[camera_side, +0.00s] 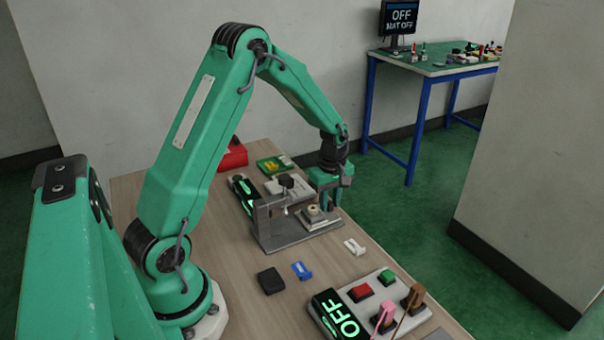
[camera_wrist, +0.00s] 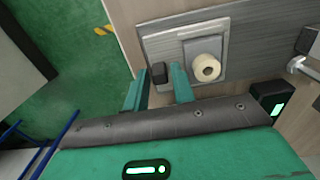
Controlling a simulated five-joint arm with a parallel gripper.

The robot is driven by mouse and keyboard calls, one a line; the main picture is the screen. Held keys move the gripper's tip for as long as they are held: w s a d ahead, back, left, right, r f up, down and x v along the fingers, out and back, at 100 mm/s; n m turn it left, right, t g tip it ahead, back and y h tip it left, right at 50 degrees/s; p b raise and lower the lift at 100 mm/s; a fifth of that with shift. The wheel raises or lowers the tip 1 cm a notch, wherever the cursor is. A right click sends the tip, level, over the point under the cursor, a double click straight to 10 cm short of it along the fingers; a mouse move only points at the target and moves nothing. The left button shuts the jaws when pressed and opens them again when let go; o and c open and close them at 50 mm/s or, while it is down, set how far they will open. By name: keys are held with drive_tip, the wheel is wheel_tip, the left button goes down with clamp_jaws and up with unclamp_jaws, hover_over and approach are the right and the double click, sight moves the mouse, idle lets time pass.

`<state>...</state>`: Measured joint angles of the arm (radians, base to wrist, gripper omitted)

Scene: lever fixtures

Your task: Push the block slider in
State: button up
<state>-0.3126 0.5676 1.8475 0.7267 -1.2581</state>
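A grey metal fixture (camera_side: 290,239) with an upright bracket sits on the wooden table and is likely the block slider. It carries a round beige piece (camera_side: 314,213), seen in the wrist view as a beige cylinder (camera_wrist: 206,68) on a pale square plate. A small black block (camera_wrist: 159,74) sits on the fixture's base (camera_wrist: 215,35), beside that plate. My gripper (camera_side: 331,205) points down at the fixture's far right end, beside the beige piece. In the wrist view its two fingers (camera_wrist: 157,84) are apart, with the black block just past the gap between their tips; contact cannot be told.
A white piece (camera_side: 355,246), a blue piece (camera_side: 302,270) and a black block (camera_side: 270,280) lie in front. A button-and-lever panel (camera_side: 372,295) and a lit OFF display (camera_side: 340,314) stand nearer. A red box (camera_side: 233,155) and green board (camera_side: 275,166) are behind.

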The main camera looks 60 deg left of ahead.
clamp_jaws()
drive_tip(key=shift+s, duration=2.1)
unclamp_jaws()
